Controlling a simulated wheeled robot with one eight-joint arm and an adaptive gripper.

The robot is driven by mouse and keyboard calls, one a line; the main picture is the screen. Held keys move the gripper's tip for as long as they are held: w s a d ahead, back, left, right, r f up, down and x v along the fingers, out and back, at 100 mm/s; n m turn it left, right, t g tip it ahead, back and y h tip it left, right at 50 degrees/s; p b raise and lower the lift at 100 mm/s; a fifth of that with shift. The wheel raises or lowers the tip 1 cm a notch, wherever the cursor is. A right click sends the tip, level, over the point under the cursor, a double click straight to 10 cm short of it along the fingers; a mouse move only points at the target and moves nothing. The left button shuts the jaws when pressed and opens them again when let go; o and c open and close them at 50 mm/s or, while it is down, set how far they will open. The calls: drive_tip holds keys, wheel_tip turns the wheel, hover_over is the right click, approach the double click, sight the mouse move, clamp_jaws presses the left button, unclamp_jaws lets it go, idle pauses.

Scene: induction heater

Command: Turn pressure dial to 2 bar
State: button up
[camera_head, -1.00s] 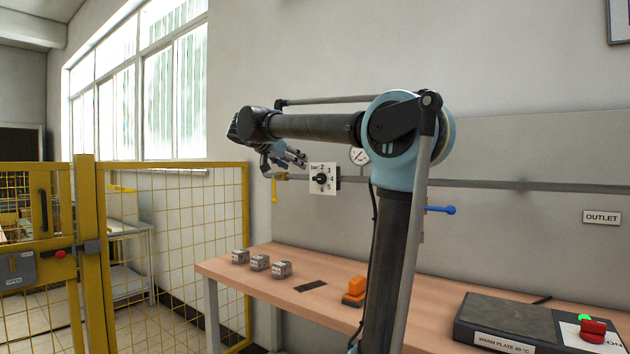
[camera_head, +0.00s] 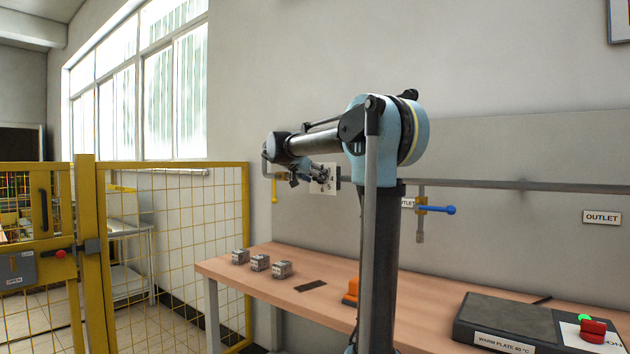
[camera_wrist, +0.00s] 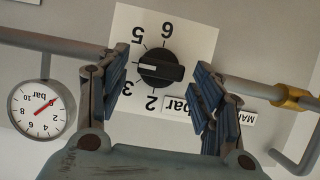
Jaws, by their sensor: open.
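The pressure dial is a black knob (camera_wrist: 160,68) on a white square plate (camera_wrist: 205,35), upside down in the wrist view. The figures 2, 3, 5 and 6 and the word "bar" show; the 4 is hidden behind the left finger. The knob's grip bar lies roughly level; I cannot be sure which end points. My gripper (camera_wrist: 162,76) is open, its fingers on either side of the knob, apparently apart from it. In the head view my gripper (camera_head: 316,175) is in front of the plate (camera_head: 328,188) and hides most of the dial.
A round gauge (camera_wrist: 40,108) with a red needle hangs left of the dial in the wrist view. A grey pipe (camera_wrist: 255,88) with a yellow fitting (camera_wrist: 292,98) runs right. In the head view a blue-handled valve (camera_head: 437,209) is to the right, above the wooden bench (camera_head: 400,283).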

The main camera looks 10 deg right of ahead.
drive_tip(key=c, duration=1.1)
drive_tip(key=shift+o, duration=0.2)
drive_tip(key=shift+w, duration=0.1)
drive_tip(key=n+g+h, duration=0.1)
drive_tip(key=n, duration=0.2)
drive_tip(key=n+h, duration=0.2)
drive_tip(key=n, duration=0.1)
drive_tip(key=w+a+f+n+g+h, duration=0.1)
drive_tip(key=n+h, duration=0.1)
drive_tip(key=n, duration=0.1)
drive_tip(key=shift+g, duration=0.3)
drive_tip(key=n, duration=0.1)
drive_tip(key=n+h, duration=0.1)
drive_tip(key=n, duration=0.1)
drive_tip(key=n+h, duration=0.1)
drive_tip(key=shift+f, duration=0.25)
drive_tip(key=shift+f+n, duration=0.1)
drive_tip(key=shift+n, duration=0.3)
